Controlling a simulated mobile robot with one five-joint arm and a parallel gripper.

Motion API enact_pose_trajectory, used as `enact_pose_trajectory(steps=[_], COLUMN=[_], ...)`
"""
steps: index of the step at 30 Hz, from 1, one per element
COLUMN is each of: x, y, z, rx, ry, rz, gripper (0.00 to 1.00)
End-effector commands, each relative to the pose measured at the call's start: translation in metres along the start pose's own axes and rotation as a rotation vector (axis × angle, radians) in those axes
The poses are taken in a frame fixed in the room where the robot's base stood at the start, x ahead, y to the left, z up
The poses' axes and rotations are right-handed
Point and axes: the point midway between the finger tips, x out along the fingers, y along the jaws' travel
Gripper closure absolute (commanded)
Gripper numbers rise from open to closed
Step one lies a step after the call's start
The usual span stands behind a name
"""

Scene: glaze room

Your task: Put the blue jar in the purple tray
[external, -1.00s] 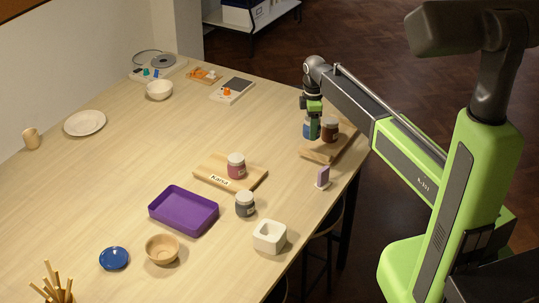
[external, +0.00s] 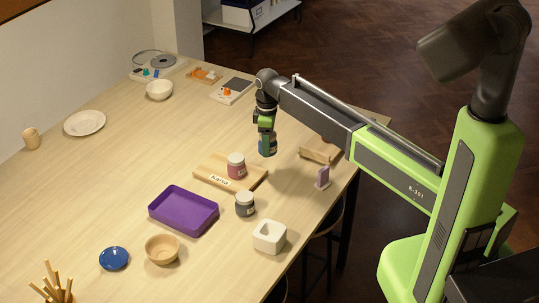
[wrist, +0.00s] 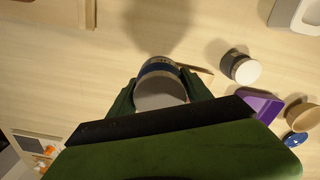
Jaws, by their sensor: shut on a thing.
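My gripper (external: 266,128) is shut on the blue jar (external: 268,146) and holds it above the table, behind and right of the board marked Kaisa. In the wrist view the blue jar (wrist: 158,68) sits between the fingers, its pale grey lid facing the camera. The purple tray (external: 183,209) lies on the table to the lower left of my gripper and looks empty. Part of the tray (wrist: 259,108) shows at the right in the wrist view.
A pink jar (external: 236,168) stands on the Kaisa board (external: 208,172). A grey jar (external: 244,208) stands right of the tray, with a white block-shaped pot (external: 269,237) nearby. A wooden bowl (external: 162,250) and blue dish (external: 114,258) are in front.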

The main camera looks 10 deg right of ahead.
Motion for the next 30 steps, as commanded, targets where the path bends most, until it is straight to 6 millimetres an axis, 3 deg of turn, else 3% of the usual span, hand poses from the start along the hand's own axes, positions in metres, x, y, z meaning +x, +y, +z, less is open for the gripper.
enact_pose_trajectory(steps=[1,3,6,10,15,20,30], x=[-0.001,-0.002,-0.003,-0.004,-0.004,0.0,0.054], y=[-0.024,-0.057,-0.1,-0.141,-0.165,-0.169,-0.212], z=[-0.023,-0.051,-0.083,-0.11,-0.124,-0.128,-0.196], rx=[-0.033,-0.08,-0.149,-0.213,-0.249,-0.253,-0.254], ry=[0.0,0.0,0.0,0.0,0.0,0.0,0.0], rz=[0.0,0.0,0.0,0.0,0.0,0.0,0.0], gripper=[0.96,0.96,0.96,0.96,0.96,0.96,0.96])
